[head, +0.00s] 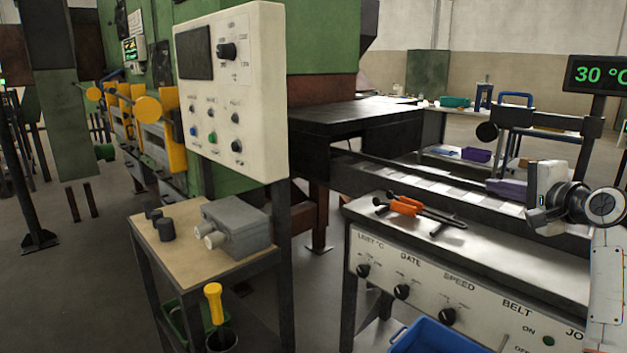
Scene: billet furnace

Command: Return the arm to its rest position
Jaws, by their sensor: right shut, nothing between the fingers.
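My right arm comes in from the lower right edge. Its gripper (497,186) points left, with dark fingers that look closed and empty. It is above the far side of the control bench (480,233), in front of the conveyor (425,185). Orange-handled tongs (408,207) lie on the bench top, to the left of the gripper and apart from it. My left arm and gripper do not show.
A white control panel (240,120) stands at the left of the furnace. A small table (185,255) holds a grey box (236,228) and dark cylinders. A blue bin (440,338) is below the bench front. A temperature display (598,74) reads 30 °C.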

